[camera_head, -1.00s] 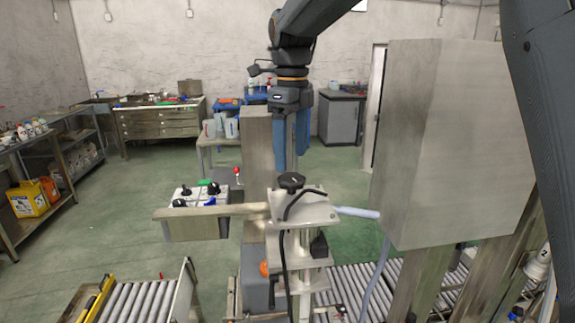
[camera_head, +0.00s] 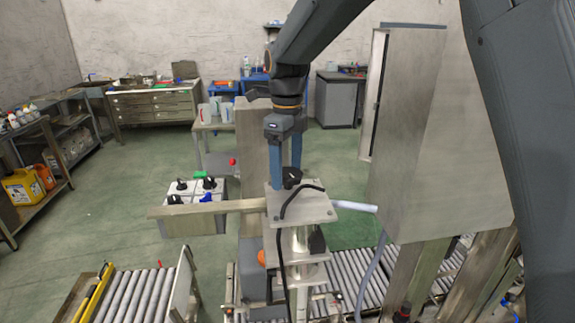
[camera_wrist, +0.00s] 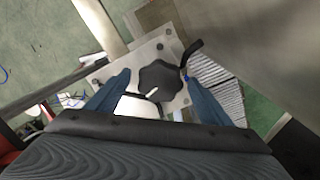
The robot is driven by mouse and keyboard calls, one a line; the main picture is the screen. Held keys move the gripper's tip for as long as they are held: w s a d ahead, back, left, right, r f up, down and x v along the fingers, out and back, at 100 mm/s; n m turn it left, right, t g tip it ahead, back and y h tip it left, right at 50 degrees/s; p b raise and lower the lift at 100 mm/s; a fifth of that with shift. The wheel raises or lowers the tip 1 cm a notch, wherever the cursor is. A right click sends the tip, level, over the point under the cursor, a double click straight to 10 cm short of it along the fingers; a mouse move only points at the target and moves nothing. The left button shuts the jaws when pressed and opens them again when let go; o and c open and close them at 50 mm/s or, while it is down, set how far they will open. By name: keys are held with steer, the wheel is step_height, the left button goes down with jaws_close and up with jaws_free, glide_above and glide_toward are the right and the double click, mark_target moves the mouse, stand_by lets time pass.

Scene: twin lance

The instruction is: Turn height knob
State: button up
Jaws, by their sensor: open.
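The height knob is a black lobed knob (camera_head: 291,176) on top of a metal plate (camera_head: 318,207) of the machine's stand. In the wrist view the knob (camera_wrist: 160,80) lies between and beyond the two blue fingers, with a white mark on it. My gripper (camera_head: 286,180) points down over the knob with its fingers apart, one to each side. In the wrist view my gripper (camera_wrist: 160,95) is open and holds nothing. I cannot tell whether a finger touches the knob; part of it is hidden behind a finger in the head view.
A black cable (camera_head: 284,212) runs over the plate and down the stand. A large metal cabinet (camera_head: 440,130) stands close on the right. A control box (camera_head: 195,190) with knobs is at the left. Roller conveyors (camera_head: 345,285) lie below.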

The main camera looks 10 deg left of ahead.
steer(key=c, duration=1.1)
steer(key=shift+n, duration=0.5)
